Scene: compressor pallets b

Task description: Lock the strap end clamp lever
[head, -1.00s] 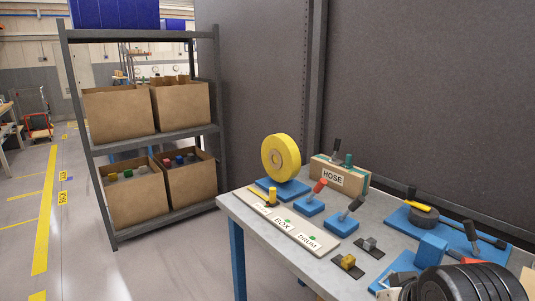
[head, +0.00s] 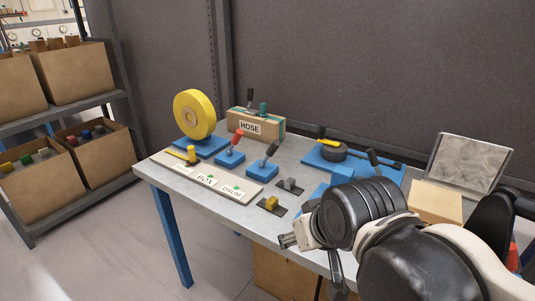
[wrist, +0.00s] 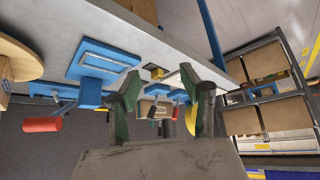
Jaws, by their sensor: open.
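Several clamp levers stand on the table; no label shows which one is the strap end clamp lever. In the head view, a red-handled lever (head: 238,137) and a black-handled lever (head: 270,151) tilt up from small blue bases. Another black handle (head: 373,157) rises beside a blue block at the right. In the wrist view, a lever with a red handle (wrist: 41,124) sticks out at the left, near a blue plate with a framed window (wrist: 103,59). My gripper (wrist: 165,100) is open and empty, apart from these levers. In the head view, my arm hides part of the right-hand fixture.
A box labelled HOSE (head: 250,126) and a yellow wheel (head: 195,114) stand at the back. A label board (head: 207,180) lies at the left edge. A black disc (head: 333,151) sits on a blue plate. A cardboard box (head: 434,204) and a tilted grey panel (head: 470,166) are at the right.

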